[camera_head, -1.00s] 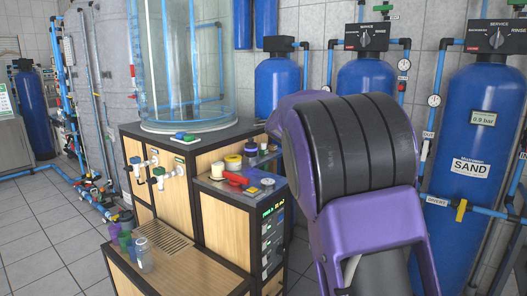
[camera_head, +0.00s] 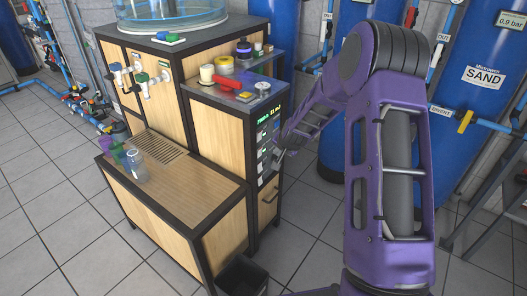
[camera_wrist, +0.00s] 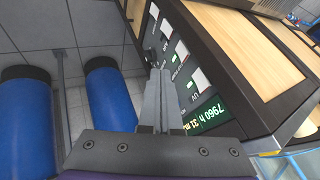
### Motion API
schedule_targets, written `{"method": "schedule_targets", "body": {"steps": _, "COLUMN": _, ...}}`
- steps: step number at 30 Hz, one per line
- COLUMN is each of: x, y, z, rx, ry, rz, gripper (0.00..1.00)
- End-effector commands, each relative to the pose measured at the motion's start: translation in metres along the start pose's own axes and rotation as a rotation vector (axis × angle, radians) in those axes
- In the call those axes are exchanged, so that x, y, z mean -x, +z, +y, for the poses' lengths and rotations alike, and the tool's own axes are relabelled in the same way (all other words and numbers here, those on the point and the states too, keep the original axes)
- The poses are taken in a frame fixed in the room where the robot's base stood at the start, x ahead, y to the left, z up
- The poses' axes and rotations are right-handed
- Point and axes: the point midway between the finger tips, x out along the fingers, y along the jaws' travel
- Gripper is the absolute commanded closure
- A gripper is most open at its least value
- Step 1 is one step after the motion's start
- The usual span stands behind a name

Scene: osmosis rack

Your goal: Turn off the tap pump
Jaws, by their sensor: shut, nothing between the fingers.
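The control panel (camera_head: 264,135) is a dark upright strip on the front of the wooden cabinet, with a green lit display and a column of switches. In the wrist view the panel (camera_wrist: 185,75) fills the middle, upside down. Its display (camera_wrist: 204,116) reads about "7960 h 31 m", and several pale switch plates (camera_wrist: 200,79) carry small labels. One label reads "UV"; I cannot make out which switch is the tap pump's. My gripper (camera_wrist: 158,75) is shut and empty, its fingertips close before the panel's switches; contact cannot be told. It also shows beside the panel in the head view (camera_head: 276,160).
Taps (camera_head: 140,78) stick out at the left. A lower wooden bench (camera_head: 190,160) juts forward, with a black bin (camera_head: 242,277) beside it. Blue tanks (camera_head: 467,135) stand behind my arm.

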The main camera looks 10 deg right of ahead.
Motion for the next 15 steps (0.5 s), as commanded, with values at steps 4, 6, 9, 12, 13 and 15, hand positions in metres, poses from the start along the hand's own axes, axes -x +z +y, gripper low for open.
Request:
{"method": "schedule_targets", "body": {"steps": 4, "x": -0.001, "y": -0.001, "z": 0.000, "rx": -0.001, "ry": 0.000, "rz": 0.002, "gripper": 1.00}}
{"method": "schedule_targets", "body": {"steps": 6, "x": -0.004, "y": -0.001, "z": 0.000, "rx": -0.001, "ry": 0.000, "rz": 0.002, "gripper": 1.00}}
{"method": "schedule_targets", "body": {"steps": 9, "x": -0.014, "y": 0.000, "z": 0.000, "rx": -0.001, "ry": 0.000, "rz": 0.001, "gripper": 1.00}}
{"method": "schedule_targets", "body": {"steps": 12, "x": -0.031, "y": 0.001, "z": 0.000, "rx": -0.001, "ry": 0.000, "rz": 0.000, "gripper": 1.00}}
{"method": "schedule_targets", "body": {"steps": 13, "x": -0.037, "y": 0.001, "z": 0.000, "rx": -0.002, "ry": -0.001, "rz": 0.001, "gripper": 1.00}}
{"method": "schedule_targets", "body": {"steps": 15, "x": -0.053, "y": 0.001, "z": 0.000, "rx": -0.001, "ry": 0.000, "rz": 0.000, "gripper": 1.00}}
